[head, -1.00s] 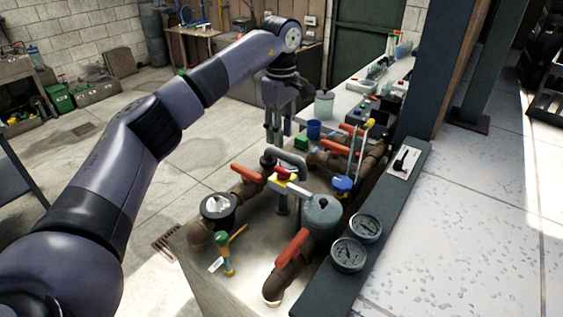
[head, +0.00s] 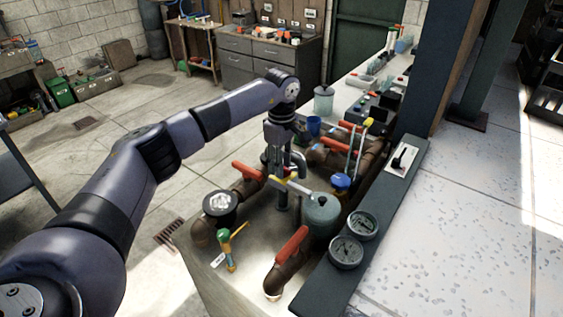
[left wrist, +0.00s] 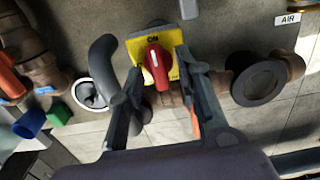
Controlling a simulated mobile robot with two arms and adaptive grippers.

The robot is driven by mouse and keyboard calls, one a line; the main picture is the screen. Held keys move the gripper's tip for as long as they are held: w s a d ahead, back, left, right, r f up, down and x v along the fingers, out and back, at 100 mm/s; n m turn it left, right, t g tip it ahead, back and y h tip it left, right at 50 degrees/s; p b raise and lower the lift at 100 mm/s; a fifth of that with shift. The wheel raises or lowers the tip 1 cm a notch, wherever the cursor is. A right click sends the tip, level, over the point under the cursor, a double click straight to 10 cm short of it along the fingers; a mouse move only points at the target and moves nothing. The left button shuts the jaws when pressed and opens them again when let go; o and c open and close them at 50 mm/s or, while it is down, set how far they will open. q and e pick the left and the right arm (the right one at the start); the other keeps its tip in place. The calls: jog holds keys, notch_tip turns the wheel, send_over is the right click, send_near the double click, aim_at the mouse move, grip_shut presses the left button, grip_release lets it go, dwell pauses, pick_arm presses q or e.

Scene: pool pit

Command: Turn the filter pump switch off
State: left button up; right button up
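A red rotary knob (left wrist: 157,66) sits on a yellow plate (left wrist: 136,47) marked "ON" in the left wrist view. A white line on the knob runs roughly up and down in that view. My left gripper (left wrist: 160,78) is open, with one finger on each side of the knob; I cannot tell whether either finger touches it. In the head view my left gripper (head: 276,160) points down over the pipework, and its fingers partly hide the yellow and red switch. My right gripper is not in view.
Brown pipes with red lever handles, such as one front handle (head: 291,245), crowd the area. A grey-green canister (head: 321,215) and two gauges (head: 347,252) stand close by. A black lever on a white plate (head: 403,158) is on the ledge. In the wrist view, a curved grey pipe (left wrist: 103,70) lies left of the knob.

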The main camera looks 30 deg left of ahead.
pick_arm(q)
grip_shut()
jog(key=shift+n, duration=0.4)
jog(key=shift+n+b, duration=0.45)
jog(key=shift+n, duration=0.55)
jog(key=n+b, duration=0.1)
jog(key=n, duration=0.3)
jog(key=shift+s, duration=0.1)
jog(key=n, duration=0.5)
jog(key=shift+s+d+r+n+b, duration=0.1)
jog(key=shift+n+b, duration=0.2)
jog(key=shift+n, duration=0.1)
jog(key=n, duration=0.5)
jog(key=shift+d, duration=0.1)
jog(key=shift+n, duration=0.3)
